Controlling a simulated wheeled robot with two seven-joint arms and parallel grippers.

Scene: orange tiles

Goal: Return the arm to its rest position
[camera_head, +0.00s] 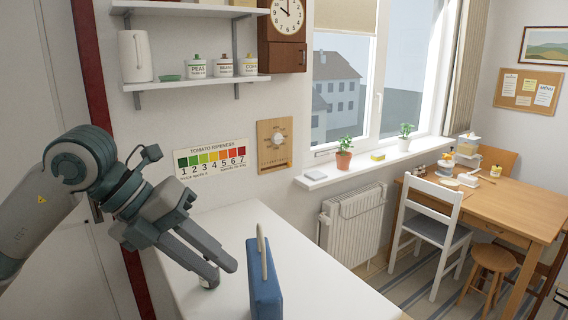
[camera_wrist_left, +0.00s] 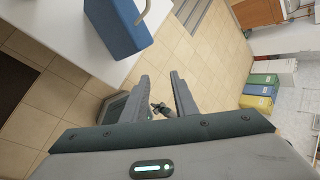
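My left arm comes in from the left in the head view. My left gripper (camera_head: 220,274) is held over the white counter, its two fingers apart with a gap between them. The left wrist view also shows the fingers (camera_wrist_left: 160,92) spread, with nothing gripped between them. A blue box with a pale upright handle (camera_head: 265,285) stands on the counter just right of the fingertips, and no contact shows. The blue box also appears at the top of the left wrist view (camera_wrist_left: 118,28).
The white counter (camera_head: 335,287) is largely bare right of the blue box. Shelves (camera_head: 190,84) hold a jug and jars above. A radiator (camera_head: 352,225), white chair (camera_head: 430,225) and wooden table (camera_head: 520,208) stand beyond.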

